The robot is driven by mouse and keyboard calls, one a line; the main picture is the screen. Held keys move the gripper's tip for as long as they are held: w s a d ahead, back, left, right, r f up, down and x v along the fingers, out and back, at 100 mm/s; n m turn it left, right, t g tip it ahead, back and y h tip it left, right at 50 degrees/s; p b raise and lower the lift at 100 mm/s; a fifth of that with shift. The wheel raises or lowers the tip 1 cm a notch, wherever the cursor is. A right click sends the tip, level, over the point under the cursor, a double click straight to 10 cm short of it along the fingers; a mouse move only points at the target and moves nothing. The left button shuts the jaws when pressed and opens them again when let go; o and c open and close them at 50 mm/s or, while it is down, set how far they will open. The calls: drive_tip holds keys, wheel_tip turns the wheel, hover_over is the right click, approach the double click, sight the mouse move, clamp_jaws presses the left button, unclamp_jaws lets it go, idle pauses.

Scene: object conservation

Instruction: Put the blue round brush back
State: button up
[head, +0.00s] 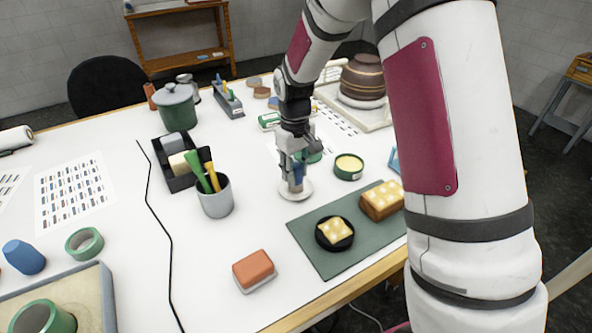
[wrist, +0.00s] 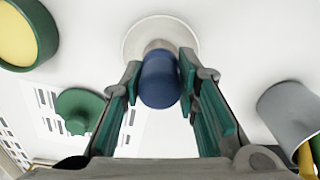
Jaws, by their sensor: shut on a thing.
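The blue round brush (wrist: 160,80) sits between the two finger pads of my gripper (wrist: 162,84) in the wrist view. Its blue rounded end faces the camera, with a pale collar beyond it; its far end is hidden. Behind it is a round white disc (wrist: 136,38); I cannot tell whether the brush touches it. In the head view my gripper (head: 294,177) is shut on the brush, low over the same white disc (head: 294,194) on the table. A grey cup (head: 215,201) to the left holds green and yellow handled tools; it also shows in the wrist view (wrist: 285,112).
A green tin (head: 349,167) with yellow contents stands right of my gripper. A green mat (head: 318,259) with a black dish and a sponge-like block lies in front. A black divided tray (head: 178,182) is behind the cup. An orange block (head: 254,268) lies near the front; table around it is clear.

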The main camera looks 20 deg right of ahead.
drive_tip(key=shift+f, duration=0.15)
drive_tip(key=o, duration=1.2)
drive_tip(key=shift+c, duration=0.2)
wheel_tip(320, 180, up, 12)
drive_tip(key=shift+a+f+b, duration=0.1)
drive_tip(key=shift+f+b, duration=0.15)
drive_tip(key=shift+b, duration=0.6)
drive_tip(key=s+r+m+t, duration=0.2)
drive_tip(key=s+r+t, duration=0.1)
drive_tip(key=s+r, duration=0.95)
drive_tip(key=s+f+m+t, duration=0.1)
drive_tip(key=s+f+t, duration=0.1)
drive_tip(key=s, duration=1.2)
drive_tip(key=shift+m, duration=0.4)
